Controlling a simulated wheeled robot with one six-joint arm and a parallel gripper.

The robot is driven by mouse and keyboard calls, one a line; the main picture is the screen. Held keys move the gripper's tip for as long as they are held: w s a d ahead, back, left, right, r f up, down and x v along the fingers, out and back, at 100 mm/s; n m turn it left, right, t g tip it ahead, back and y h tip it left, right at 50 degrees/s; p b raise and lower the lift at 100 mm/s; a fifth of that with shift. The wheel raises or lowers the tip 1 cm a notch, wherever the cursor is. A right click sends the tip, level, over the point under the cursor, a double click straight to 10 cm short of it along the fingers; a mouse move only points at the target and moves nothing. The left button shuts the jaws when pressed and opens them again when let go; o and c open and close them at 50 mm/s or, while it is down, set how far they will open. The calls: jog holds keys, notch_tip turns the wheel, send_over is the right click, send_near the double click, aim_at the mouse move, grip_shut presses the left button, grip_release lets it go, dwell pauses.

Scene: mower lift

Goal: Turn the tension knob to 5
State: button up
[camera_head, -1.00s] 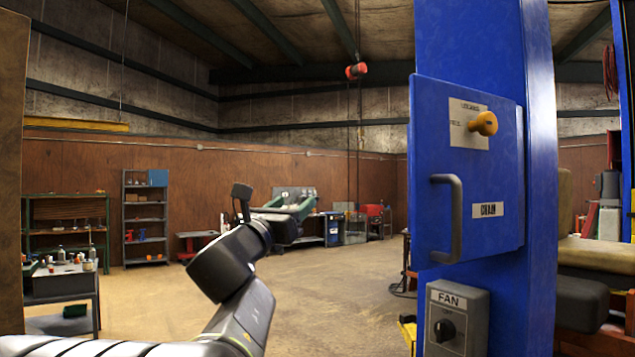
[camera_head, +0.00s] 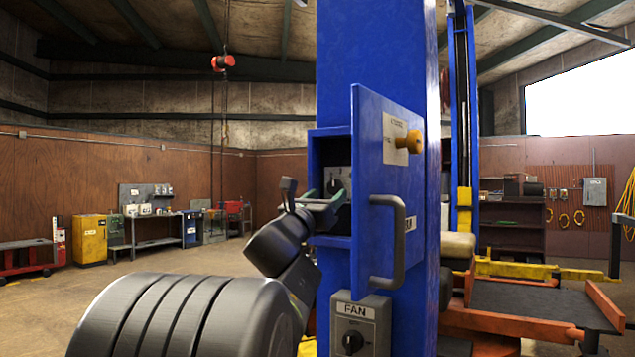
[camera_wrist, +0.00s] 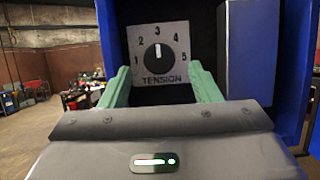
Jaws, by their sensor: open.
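The tension knob (camera_wrist: 159,53) is a round black knob on a grey plate (camera_wrist: 181,38) marked 1 to 5. Its white mark points up toward 3. In the head view the knob (camera_head: 334,187) shows inside the open blue box. My gripper (camera_wrist: 162,84) is open, with its green fingers at the lower left and lower right of the plate, apart from the knob. In the head view my gripper (camera_head: 325,199) reaches in at the box's mouth, partly hidden by the door.
The blue door (camera_head: 370,180) stands open to the right of my gripper, with a grey handle (camera_head: 399,240) and a yellow latch knob (camera_head: 410,142). A FAN switch box (camera_head: 360,325) sits below on the blue post (camera_head: 345,50). Open floor lies left.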

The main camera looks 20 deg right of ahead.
aim_at(333, 190)
jog(key=shift+p+x, duration=0.55)
jog(key=shift+x, duration=1.45)
jog(key=c, duration=1)
jog(key=shift+f+m+g, duration=0.1)
jog(key=shift+m+g, duration=0.2)
